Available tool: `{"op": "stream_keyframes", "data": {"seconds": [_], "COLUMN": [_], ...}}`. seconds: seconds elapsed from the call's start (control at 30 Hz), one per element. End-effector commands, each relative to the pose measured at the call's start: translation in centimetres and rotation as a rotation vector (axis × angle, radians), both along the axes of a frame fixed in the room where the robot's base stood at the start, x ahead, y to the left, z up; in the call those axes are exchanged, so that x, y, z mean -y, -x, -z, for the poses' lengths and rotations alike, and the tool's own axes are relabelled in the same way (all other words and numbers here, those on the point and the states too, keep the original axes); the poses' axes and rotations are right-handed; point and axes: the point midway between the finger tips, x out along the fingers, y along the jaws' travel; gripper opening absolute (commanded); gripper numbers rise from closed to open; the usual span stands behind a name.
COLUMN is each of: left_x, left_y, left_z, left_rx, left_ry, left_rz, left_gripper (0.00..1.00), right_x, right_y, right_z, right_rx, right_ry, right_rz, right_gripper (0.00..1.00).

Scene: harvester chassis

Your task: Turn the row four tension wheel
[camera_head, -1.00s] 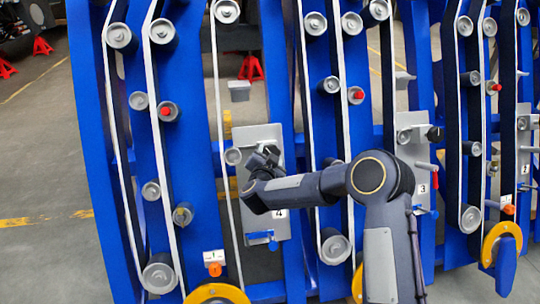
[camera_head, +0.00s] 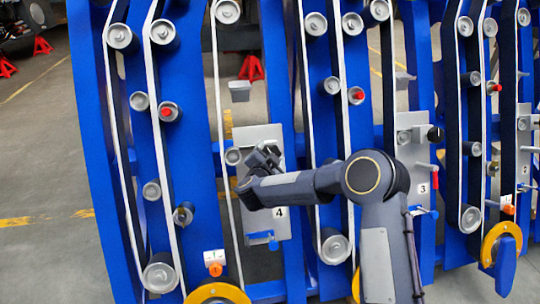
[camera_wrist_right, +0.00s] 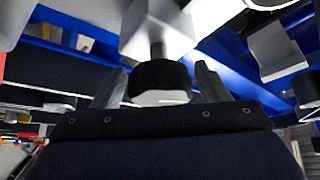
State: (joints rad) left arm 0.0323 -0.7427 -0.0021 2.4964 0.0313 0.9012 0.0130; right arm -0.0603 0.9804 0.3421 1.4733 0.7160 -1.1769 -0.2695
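The row four panel is a grey plate (camera_head: 258,134) on the blue frame, with a label marked 4 (camera_head: 280,212). My right gripper (camera_head: 264,156) is in front of this plate, above the label. The right wrist view shows a black round tension wheel (camera_wrist_right: 160,80) on a short grey stem below a pale block (camera_wrist_right: 157,28). The two fingers of my right gripper (camera_wrist_right: 160,84) stand apart on either side of the wheel, with a visible gap at the right finger. In the head view the gripper hides the wheel. My left gripper is out of view.
A blue handle (camera_head: 260,238) sits low on the same plate. White belts and grey rollers (camera_head: 335,247) run close on both sides. The row three plate (camera_head: 412,150) with its black knob (camera_head: 434,134) is to the right. A yellow wheel (camera_head: 217,294) is below.

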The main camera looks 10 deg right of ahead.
Motion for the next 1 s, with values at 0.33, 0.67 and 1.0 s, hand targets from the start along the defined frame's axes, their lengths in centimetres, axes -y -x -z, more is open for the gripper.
{"op": "stream_keyframes", "data": {"seconds": [0.33, 0.67, 1.0], "left_x": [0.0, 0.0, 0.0], "left_y": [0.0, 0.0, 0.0], "left_z": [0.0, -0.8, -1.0], "left_rx": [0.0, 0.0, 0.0], "left_ry": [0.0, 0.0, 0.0], "left_rz": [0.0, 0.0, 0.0], "left_gripper": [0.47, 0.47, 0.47], "right_x": [-0.1, -2.0, -3.0], "right_y": [0.2, 4.6, 7.1], "right_z": [-0.1, -0.9, -1.2], "right_rx": [0.0, 0.0, 0.0], "right_ry": [0.001, 0.002, 0.001], "right_rz": [-0.002, -0.004, 0.0], "right_gripper": [0.75, 0.75, 0.75]}}
